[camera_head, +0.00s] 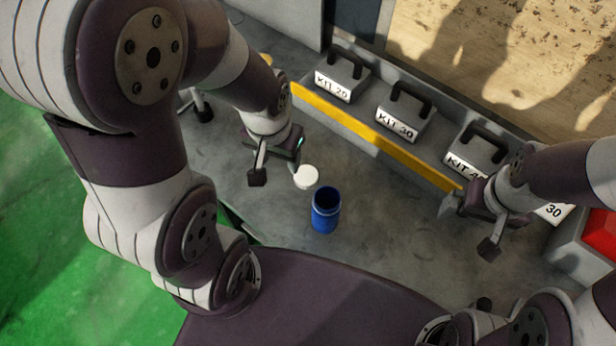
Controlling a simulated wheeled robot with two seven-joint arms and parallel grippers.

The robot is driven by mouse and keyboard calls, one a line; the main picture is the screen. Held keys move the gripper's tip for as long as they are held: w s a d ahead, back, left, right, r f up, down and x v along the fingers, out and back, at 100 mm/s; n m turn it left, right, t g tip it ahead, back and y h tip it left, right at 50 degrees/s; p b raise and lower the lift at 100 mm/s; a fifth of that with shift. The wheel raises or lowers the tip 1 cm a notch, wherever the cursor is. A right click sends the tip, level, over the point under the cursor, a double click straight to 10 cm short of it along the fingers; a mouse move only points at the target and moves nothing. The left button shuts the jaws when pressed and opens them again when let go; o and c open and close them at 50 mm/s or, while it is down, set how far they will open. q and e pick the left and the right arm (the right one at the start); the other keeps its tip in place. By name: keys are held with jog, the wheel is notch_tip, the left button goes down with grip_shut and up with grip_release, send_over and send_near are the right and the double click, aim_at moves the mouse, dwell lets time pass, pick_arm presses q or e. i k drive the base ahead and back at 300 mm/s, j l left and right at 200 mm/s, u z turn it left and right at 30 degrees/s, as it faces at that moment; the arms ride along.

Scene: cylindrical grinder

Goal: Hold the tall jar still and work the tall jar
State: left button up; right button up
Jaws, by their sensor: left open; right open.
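The tall jar (325,212) is blue and stands upright on the grey surface near the middle of the view. Its top looks open, with a dark inside. A round white lid (306,177) is just behind and left of the jar, apart from its mouth. My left gripper (276,172) is open, up and left of the jar. One of its fingers is close beside the lid; I cannot tell whether they touch. My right gripper (468,228) is open and empty, well to the right of the jar.
Grey kit weights with black handles, marked KIT 20 (342,80), KIT 30 (404,117) and KIT 40 (475,155), stand on a ledge behind a yellow strip (375,138). A red box (601,236) is at the right edge. The surface between jar and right gripper is clear.

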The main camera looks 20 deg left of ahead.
aim_at(323, 221)
jog(key=j+z, duration=0.8)
jog(key=j, duration=0.25)
jog(key=j+z, duration=0.4)
jog(key=k+j, duration=0.05)
